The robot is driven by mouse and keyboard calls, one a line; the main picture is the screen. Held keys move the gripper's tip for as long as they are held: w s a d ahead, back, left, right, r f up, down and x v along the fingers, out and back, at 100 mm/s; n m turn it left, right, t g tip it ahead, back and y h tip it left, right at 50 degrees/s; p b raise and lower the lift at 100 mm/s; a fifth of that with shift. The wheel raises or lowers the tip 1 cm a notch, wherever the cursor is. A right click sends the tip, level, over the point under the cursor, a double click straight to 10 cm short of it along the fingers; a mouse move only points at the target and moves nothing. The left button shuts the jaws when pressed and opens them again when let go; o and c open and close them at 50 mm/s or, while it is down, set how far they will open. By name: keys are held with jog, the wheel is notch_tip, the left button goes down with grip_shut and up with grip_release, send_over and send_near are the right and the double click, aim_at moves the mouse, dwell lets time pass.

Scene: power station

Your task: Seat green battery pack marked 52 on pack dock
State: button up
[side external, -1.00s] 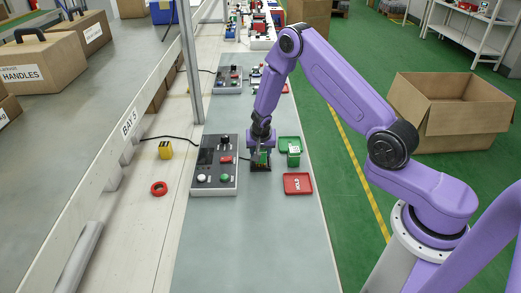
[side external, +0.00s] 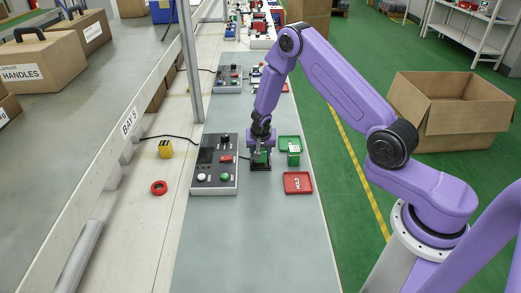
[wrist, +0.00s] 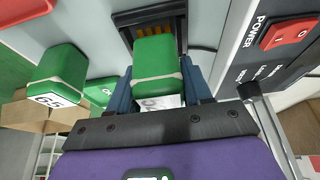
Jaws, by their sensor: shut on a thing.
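My gripper (wrist: 160,92) is shut on a green battery pack (wrist: 155,57), with a blue finger on each side of it. The pack's white label is mostly hidden and its number cannot be read. The pack is at the black pack dock (wrist: 148,17), whose gold contacts show just beyond it. In the side view, my gripper (side external: 261,146) points down over the dock (side external: 260,167), with the green pack (side external: 261,157) between. I cannot tell whether the pack rests fully down in the dock.
A second green pack (side external: 294,158) with a white label stands by the green tray (side external: 289,140), right of the dock. A red HOLD tray (side external: 298,183) lies nearer. A control panel (side external: 215,165) with a red POWER switch (wrist: 288,34) is close on the dock's left. The front bench is clear.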

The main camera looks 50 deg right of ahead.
jog(key=shift+f, duration=0.55)
jog(key=o, duration=1.3)
jog(key=shift+c, duration=0.2)
